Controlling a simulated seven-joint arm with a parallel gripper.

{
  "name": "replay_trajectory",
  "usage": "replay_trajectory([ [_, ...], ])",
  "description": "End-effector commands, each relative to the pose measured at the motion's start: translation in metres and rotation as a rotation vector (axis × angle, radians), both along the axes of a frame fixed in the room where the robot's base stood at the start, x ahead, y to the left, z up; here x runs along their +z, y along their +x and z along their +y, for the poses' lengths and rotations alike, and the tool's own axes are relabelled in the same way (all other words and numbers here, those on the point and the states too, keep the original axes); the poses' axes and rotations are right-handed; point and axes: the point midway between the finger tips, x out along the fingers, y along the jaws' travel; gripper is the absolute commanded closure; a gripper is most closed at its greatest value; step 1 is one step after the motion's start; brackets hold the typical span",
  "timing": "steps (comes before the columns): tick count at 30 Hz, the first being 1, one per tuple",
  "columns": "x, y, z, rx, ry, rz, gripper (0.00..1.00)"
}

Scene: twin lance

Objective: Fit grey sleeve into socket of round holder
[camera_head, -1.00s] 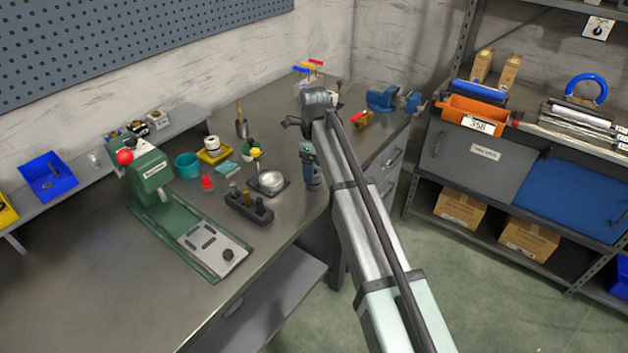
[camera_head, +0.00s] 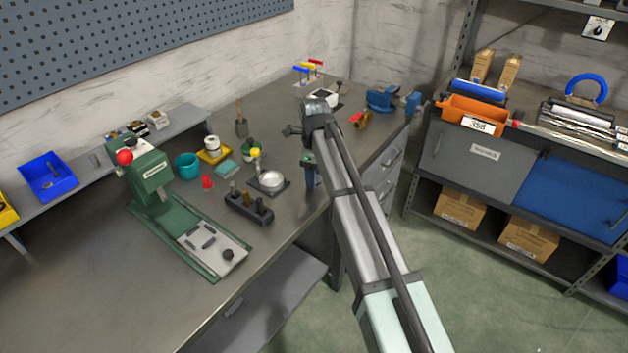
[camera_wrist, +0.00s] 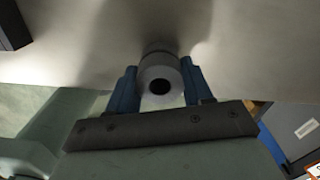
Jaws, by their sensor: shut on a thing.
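My gripper (camera_wrist: 159,82) is shut on the grey sleeve (camera_wrist: 161,73), a pale grey cylinder with a dark round bore facing the wrist camera. A blue finger lies on each side of it. In the head view my gripper (camera_head: 311,178) hangs by the front edge of the bench, right of a shiny round metal piece (camera_head: 271,181) on a dark square plate. That piece looks like the round holder, but its socket cannot be made out. The sleeve is not clear in the head view. In the wrist view the sleeve is over bare bench, apart from any holder.
A dark block with several upright pegs (camera_head: 249,208) stands left of my gripper. A green press (camera_head: 153,178) is further left. A dark block (camera_wrist: 14,27) shows at the wrist view's top left.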

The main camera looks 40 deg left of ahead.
Motion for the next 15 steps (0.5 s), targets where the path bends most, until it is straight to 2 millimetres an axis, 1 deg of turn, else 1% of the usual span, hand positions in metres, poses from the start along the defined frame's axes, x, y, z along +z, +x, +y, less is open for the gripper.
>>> replay_trajectory([
  [1, 0.000, 0.000, 0.000, 0.000, 0.000, 0.000, 0.75],
  [3, 0.000, 0.000, 0.000, 0.000, 0.000, 0.000, 0.82],
  [4, 0.000, 0.000, 0.000, 0.000, 0.000, 0.000, 0.83],
  [11, 0.001, 0.000, 0.000, 0.000, 0.000, 0.000, 0.83],
  [15, 0.012, 0.000, 0.000, 0.000, 0.001, -0.001, 0.83],
])
